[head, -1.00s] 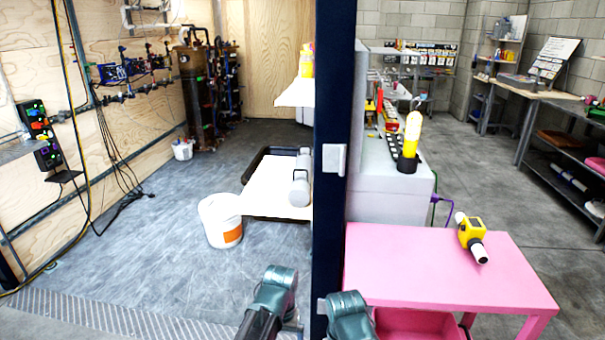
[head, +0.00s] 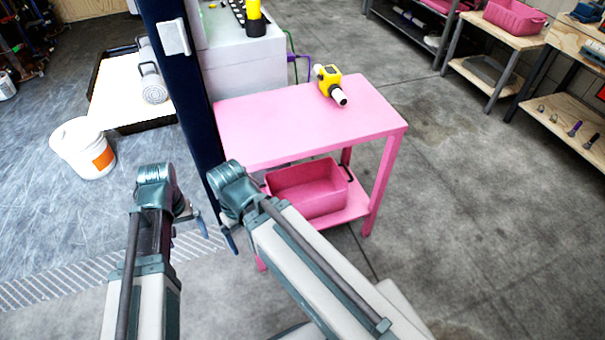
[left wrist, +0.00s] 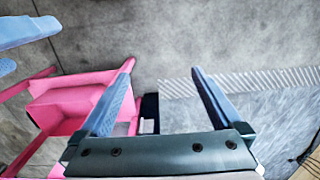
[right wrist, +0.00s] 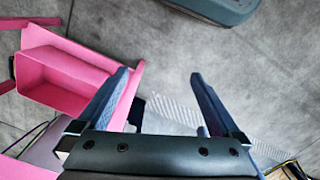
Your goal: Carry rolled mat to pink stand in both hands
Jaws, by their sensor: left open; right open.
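The pink stand (head: 270,120) is a small pink table just ahead in the head view, beyond my right arm. I cannot make out the rolled mat for certain in any view. My left gripper (left wrist: 162,70) is open and empty, above the floor to the left of the stand. My right gripper (right wrist: 160,75) is open and empty, close to the stand's left side. In the head view the wrists hide most of both grippers' fingers.
A pink bin (head: 312,190) sits on the stand's lower shelf. A dark post (head: 180,85) rises at the stand's left, with a white bucket (head: 82,147) beyond it. A grey cabinet (head: 243,62) stands behind the stand. The floor to the right is clear up to the benches.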

